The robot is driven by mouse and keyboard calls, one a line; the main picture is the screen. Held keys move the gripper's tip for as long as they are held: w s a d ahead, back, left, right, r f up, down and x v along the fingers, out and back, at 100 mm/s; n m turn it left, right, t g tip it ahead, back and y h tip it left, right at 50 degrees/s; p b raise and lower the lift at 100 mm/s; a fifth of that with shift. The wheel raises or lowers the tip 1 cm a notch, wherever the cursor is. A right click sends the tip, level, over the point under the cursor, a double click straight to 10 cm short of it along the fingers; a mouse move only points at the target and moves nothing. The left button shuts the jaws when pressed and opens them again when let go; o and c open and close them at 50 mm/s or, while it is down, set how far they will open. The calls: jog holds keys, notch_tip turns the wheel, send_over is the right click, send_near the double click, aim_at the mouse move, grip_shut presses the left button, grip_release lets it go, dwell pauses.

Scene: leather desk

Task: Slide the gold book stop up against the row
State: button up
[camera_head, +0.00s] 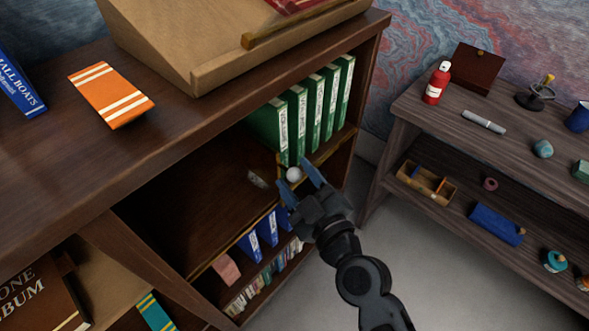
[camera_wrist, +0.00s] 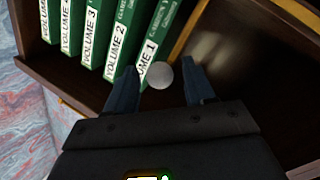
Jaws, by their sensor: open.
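The gold book stop shows as a thin gold upright edge (camera_head: 280,164) at the left end of the row, and as a slanting gold strip (camera_wrist: 190,30) beside VOLUME 1 in the wrist view. A pale round knob (camera_head: 293,174) sits low near it, also in the wrist view (camera_wrist: 160,75); I cannot tell if it belongs to the stop. The row of green volumes (camera_head: 315,108) stands upright on the shelf, spines outward. A narrow dark strip lies between VOLUME 1 (camera_wrist: 150,40) and the gold edge. My gripper (camera_head: 296,178) is open, its fingers either side of the knob; contact is unclear.
The shelf left of the stop is mostly bare, with a small clear object (camera_head: 257,180). Blue books (camera_head: 258,234) stand on the shelf below. The bookcase top (camera_head: 180,130) overhangs the row and carries an orange book (camera_head: 112,95). A low side unit (camera_head: 460,140) stands right.

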jog(key=shift+x, duration=0.75)
jog(key=shift+c, duration=0.3)
grip_shut()
